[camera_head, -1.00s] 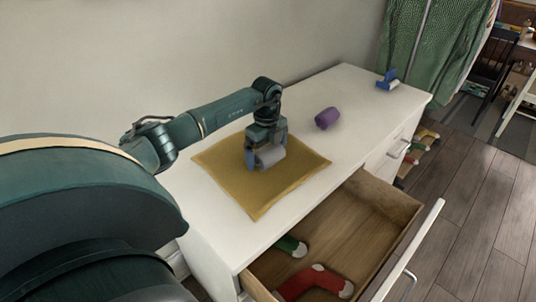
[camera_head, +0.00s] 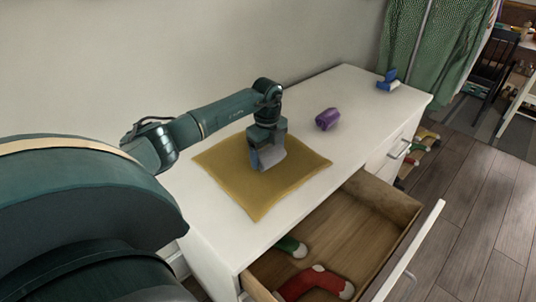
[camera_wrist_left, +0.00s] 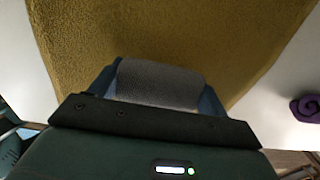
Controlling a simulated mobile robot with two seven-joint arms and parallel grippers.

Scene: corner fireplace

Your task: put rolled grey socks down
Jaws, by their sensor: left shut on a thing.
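The rolled grey socks (camera_head: 272,155) are in my left gripper (camera_head: 268,162), over the mustard-yellow cloth (camera_head: 222,165) on the white dresser top. In the left wrist view the grey roll (camera_wrist_left: 158,84) sits between the two fingers of my left gripper (camera_wrist_left: 158,90), with the yellow cloth (camera_wrist_left: 170,35) behind it. The gripper points down and is shut on the roll. I cannot tell whether the roll touches the cloth. My right gripper is not in view.
A purple roll (camera_head: 327,119) and a blue object (camera_head: 388,80) lie farther right on the dresser top (camera_head: 345,95). An open drawer (camera_head: 340,230) at the front holds a red sock (camera_head: 315,282) and a green one (camera_head: 291,246). Bare top lies around the cloth.

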